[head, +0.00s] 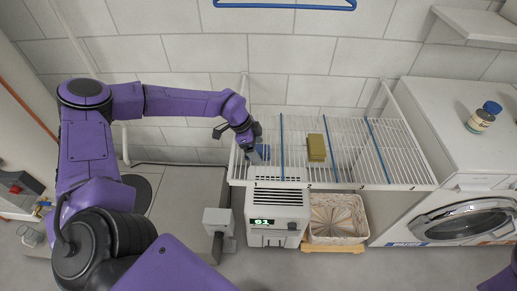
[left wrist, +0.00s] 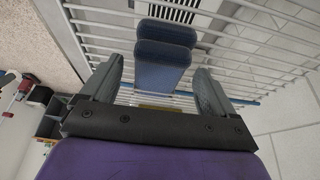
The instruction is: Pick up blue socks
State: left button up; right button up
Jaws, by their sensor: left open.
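The blue socks (head: 262,150) lie on the left part of the white wire drying rack (head: 350,160), partly hidden by my left gripper in the head view. In the left wrist view the blue socks (left wrist: 163,68) look like a folded pair with rounded ends. My left gripper (head: 254,156) is open at the socks. In the left wrist view its two fingers (left wrist: 158,80) stand apart, one on each side of the socks, with gaps between. I cannot tell whether they touch. My right gripper is out of view.
An olive folded cloth (head: 316,147) lies on the rack to the right of the socks. A white dehumidifier (head: 275,217) and a wicker basket (head: 338,228) stand below. A washing machine (head: 440,190) with a bottle (head: 481,121) on top is at the right. A blue hanger (head: 285,6) hangs above.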

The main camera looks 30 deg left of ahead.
pick_arm(q)
jog(key=shift+d+f, duration=0.2)
jog(key=shift+f, duration=0.4)
jog(key=shift+c, duration=0.3)
jog(key=c, duration=1)
jog(key=shift+r, duration=0.2)
